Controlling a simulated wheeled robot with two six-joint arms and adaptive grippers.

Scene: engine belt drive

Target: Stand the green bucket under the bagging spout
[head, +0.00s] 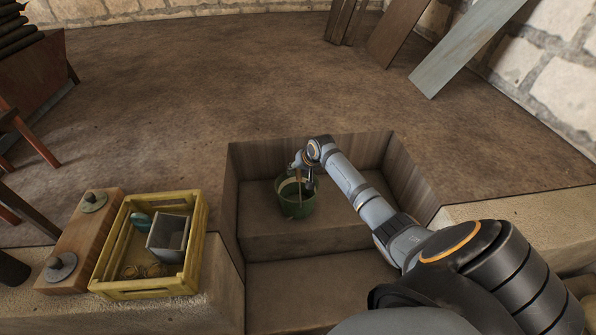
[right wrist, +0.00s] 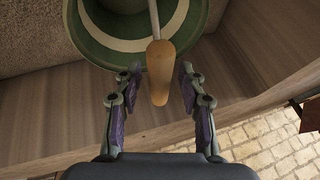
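The green bucket (head: 294,206) stands on the upper step of a sunken recess in the head view. In the right wrist view the bucket (right wrist: 105,42) fills the top, with a pale band and a wire bail carrying a wooden grip (right wrist: 159,72). My right gripper (head: 308,178) is over the bucket's rim. Its fingers (right wrist: 157,88) are apart on either side of the wooden grip, with a clear gap on the left and a narrower one on the right. I cannot make out the bagging spout in either view. My left gripper is not in view.
A yellow crate (head: 147,289) with a grey box (head: 168,238) stands left of the recess, beside a wooden block (head: 80,240) with round metal fittings. Wooden walls (head: 310,153) enclose the recess. Planks (head: 466,45) lean at the back.

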